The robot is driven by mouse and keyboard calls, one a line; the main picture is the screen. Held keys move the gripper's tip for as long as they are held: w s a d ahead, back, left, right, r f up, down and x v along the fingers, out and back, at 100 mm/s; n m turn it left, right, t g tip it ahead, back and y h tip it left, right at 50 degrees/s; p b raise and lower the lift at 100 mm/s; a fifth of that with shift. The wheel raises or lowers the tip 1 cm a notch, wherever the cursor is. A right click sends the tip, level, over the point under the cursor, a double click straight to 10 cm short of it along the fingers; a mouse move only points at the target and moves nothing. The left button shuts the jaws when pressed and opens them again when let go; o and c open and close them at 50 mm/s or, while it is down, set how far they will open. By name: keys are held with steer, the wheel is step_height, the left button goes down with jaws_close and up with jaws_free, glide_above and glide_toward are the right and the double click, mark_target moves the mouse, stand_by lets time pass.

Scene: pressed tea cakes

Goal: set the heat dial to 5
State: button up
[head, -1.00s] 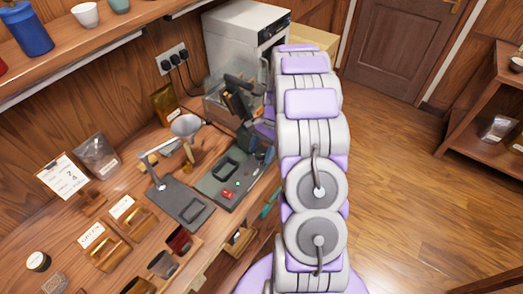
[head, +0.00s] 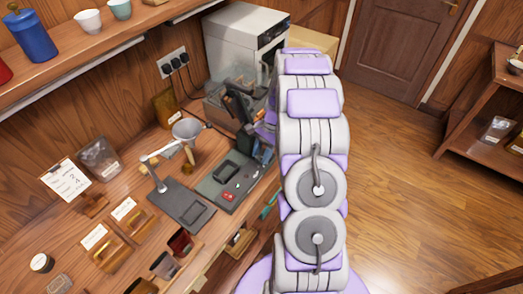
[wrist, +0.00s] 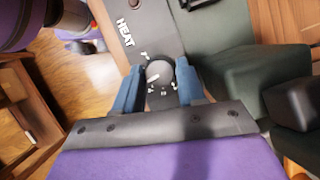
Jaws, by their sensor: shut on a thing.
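The heat dial (wrist: 160,74) is a small round grey knob in the wrist view, on a dark panel beside the white word HEAT (wrist: 126,33). A short white mark shows on its left part. Small white figures stand around its rim, too small to read surely. My gripper (wrist: 159,84) has its two blue fingers on either side of the dial and is shut on it. In the head view my gripper (head: 262,151) is at the right end of the bench machine, mostly behind my arm. The dial is hidden there.
A dark green plate (head: 222,188) with a red button (head: 228,196) lies just left of my gripper. In the wrist view, dark blocks (wrist: 256,83) rise close to the right finger.

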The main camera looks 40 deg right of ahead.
steer(key=shift+r+m+p, duration=0.1)
steer(key=shift+m+p, duration=0.5)
steer(key=shift+p, duration=0.25)
steer(key=shift+t, duration=0.3)
steer(key=o, duration=1)
steer(key=p+v, duration=0.2)
steer(key=v, duration=1.5)
steer(key=shift+w+d+r, duration=0.1)
steer(key=shift+w, duration=0.05)
